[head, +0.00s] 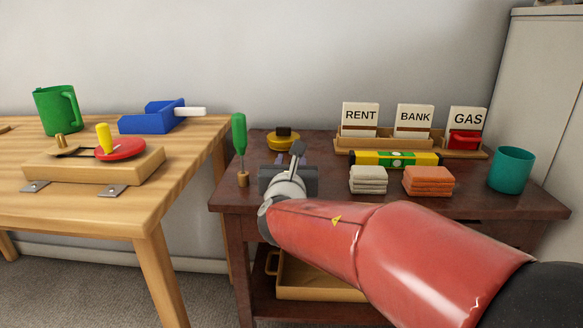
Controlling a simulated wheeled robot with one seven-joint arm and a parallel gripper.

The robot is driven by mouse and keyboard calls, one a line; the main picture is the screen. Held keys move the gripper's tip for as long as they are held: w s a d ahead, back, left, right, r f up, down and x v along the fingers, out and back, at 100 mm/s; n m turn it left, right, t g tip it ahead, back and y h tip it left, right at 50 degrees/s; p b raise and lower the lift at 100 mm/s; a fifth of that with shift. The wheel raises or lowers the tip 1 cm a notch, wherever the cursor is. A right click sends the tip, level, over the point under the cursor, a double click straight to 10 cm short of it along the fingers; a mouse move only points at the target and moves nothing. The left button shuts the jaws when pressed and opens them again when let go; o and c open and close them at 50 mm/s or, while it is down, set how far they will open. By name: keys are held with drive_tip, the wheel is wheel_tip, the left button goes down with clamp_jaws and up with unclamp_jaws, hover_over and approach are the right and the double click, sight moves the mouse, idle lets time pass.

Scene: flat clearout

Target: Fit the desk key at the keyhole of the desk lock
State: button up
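My gripper (290,170) is over the left part of the dark brown desk (330,207), seen from behind. My wrist and red forearm cover much of it, so I cannot tell whether its fingers are open or shut, or whether they hold anything. I cannot make out the desk key. I cannot make out a keyhole or a desk lock for certain either. The desk's front below the top is largely hidden by my arm. A small purplish patch shows just behind the gripper, too covered to name.
Behind the gripper sits a round yellow thing with a dark top (283,140). A green-handled tool (239,135) stands upright at left. A spirit level (395,158), folded cloths (428,181), a card rack (385,146) and a teal cup (511,170) stand right. A wooden table (150,205) is left.

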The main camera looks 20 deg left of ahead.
drive_tip(key=shift+w+a, duration=0.1)
drive_tip(key=shift+w, duration=0.4)
clamp_jaws()
wheel_tip(320, 180, up, 20)
drive_tip(key=p, duration=0.6)
drive_tip(key=shift+p, duration=0.35)
